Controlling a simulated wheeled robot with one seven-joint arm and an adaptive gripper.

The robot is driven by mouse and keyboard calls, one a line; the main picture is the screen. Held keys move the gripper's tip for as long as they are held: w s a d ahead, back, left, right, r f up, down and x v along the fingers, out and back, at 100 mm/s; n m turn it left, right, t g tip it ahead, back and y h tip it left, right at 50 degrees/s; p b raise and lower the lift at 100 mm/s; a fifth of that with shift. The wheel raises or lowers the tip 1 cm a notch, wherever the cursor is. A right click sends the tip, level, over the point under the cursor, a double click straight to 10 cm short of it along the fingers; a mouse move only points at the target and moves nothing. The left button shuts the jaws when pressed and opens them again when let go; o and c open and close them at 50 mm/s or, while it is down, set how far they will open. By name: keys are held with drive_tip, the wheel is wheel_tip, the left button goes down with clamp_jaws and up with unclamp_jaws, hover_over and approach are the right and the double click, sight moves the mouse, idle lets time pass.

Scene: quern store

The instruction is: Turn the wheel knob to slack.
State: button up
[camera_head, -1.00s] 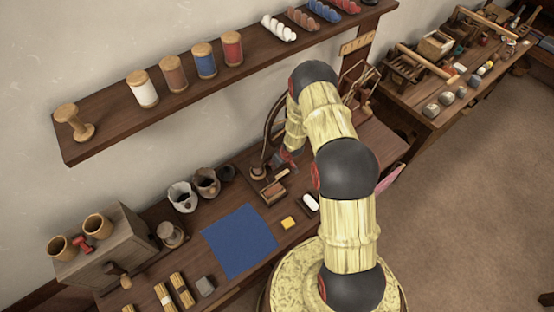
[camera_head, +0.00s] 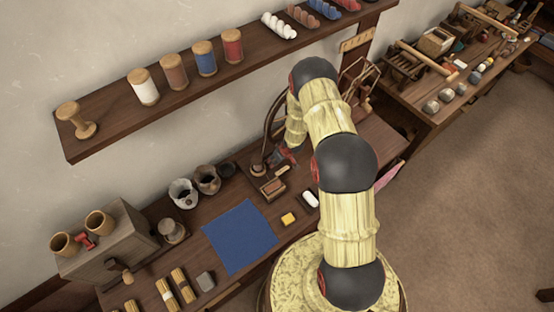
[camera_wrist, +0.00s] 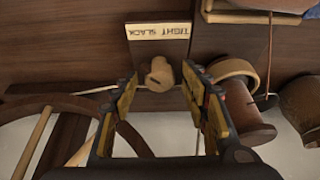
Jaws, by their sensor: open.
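The wooden wheel knob (camera_wrist: 158,75) is a small round knob in the middle of the wrist view, below a pale label (camera_wrist: 158,31) that reads TIGHT and SLACK upside down. My gripper (camera_wrist: 160,80) is open, with one finger on each side of the knob. Gaps show between the fingers and the knob, so it does not look gripped. A dark curved wheel rim (camera_wrist: 60,103) crosses the lower left. In the head view my gripper (camera_head: 286,157) is small beside the wheel (camera_head: 274,118), and my arm hides part of the area. The knob cannot be made out there.
A reddish-brown bobbin (camera_wrist: 246,112) and a wooden ring (camera_wrist: 233,72) stand close right of my gripper. In the head view, a blue mat (camera_head: 239,236), a yellow block (camera_head: 288,218) and dark pots (camera_head: 207,179) lie on the bench. A shelf with spools (camera_head: 204,58) is above.

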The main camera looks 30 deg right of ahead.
drive_tip(key=v, duration=1.2)
idle(0.5)
drive_tip(key=s+d+g+h, duration=0.2)
drive_tip(key=s+d+g, duration=0.15)
drive_tip(key=s, duration=0.55)
drive_tip(key=s+d+r+m+g+h+b, duration=0.1)
drive_tip(key=s+r+m+g, duration=0.1)
drive_tip(key=s+r, duration=0.45)
drive_tip(key=s+a+r+t+b, duration=0.2)
drive_tip(key=a+r, duration=0.4)
drive_tip(key=r, duration=0.4)
drive_tip(key=s+a+r+t+y+b, duration=0.1)
drive_tip(key=s+a+r+t+b, duration=0.1)
drive_tip(key=s+a+r+b, duration=0.3)
drive_tip(key=s+a+r+t+y+b, duration=0.1)
drive_tip(key=s+a+r+b, duration=0.3)
drive_tip(key=r, duration=1)
drive_tip(key=s+a+t, duration=0.1)
drive_tip(key=a, duration=0.2)
drive_tip(key=shift+r+t, duration=0.35)
